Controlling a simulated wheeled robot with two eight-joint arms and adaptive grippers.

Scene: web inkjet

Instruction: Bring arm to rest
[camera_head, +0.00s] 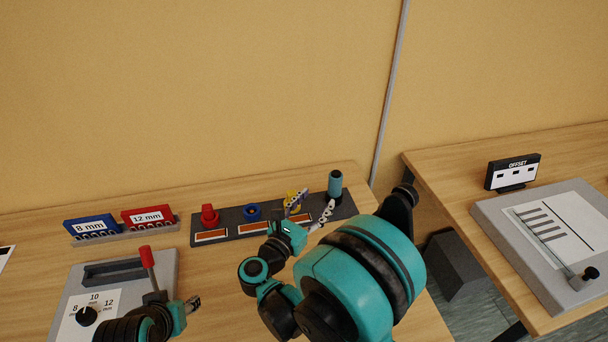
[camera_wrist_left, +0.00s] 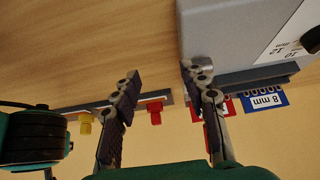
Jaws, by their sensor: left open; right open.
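My right gripper (camera_head: 313,208) is open in the head view, over the right half of a dark tool rack (camera_head: 226,222). Its fingers show near a yellow piece (camera_head: 291,199) and an upright teal cylinder (camera_head: 335,184); whether they touch either cannot be told. My right arm covers the front right of the table. My left gripper (camera_head: 193,304) is low at the left, beside a grey device (camera_head: 172,272) with a red-tipped lever (camera_head: 147,257). In the left wrist view my left gripper (camera_wrist_left: 165,88) is open, with nothing seen between its fingers.
Blue "8 mm" (camera_head: 91,228) and red "12 mm" (camera_head: 148,217) holders stand at the left back. A red piece (camera_head: 209,215) and a blue ring (camera_head: 252,212) sit on the rack. A second table (camera_head: 450,180) at right bears an "OFFSET" sign (camera_head: 513,172) and grey board (camera_head: 490,218).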

